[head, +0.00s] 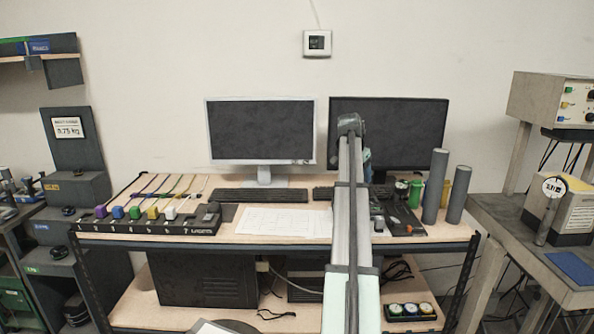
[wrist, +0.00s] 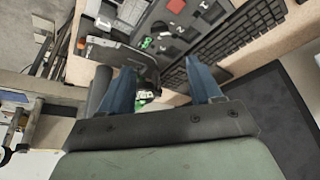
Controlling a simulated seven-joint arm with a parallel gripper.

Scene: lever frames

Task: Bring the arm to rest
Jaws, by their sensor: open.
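My gripper (wrist: 164,88) shows in the wrist view with its two blue fingers spread apart. It is open, and nothing is held between the fingers. A dark panel with numbered slots and a red piece (wrist: 175,6) lies beyond the fingertips, apart from them. In the head view my arm reaches forward over the right part of the workbench (head: 230,241), and the fingers are mostly hidden behind it.
Two monitors (head: 262,131) stand at the back of the bench. A strip of colored levers (head: 150,224) is at the left. Grey cylinders (head: 434,187) stand right of my arm. White papers (head: 284,222) lie in the middle, and a keyboard (wrist: 232,45) is near the right finger.

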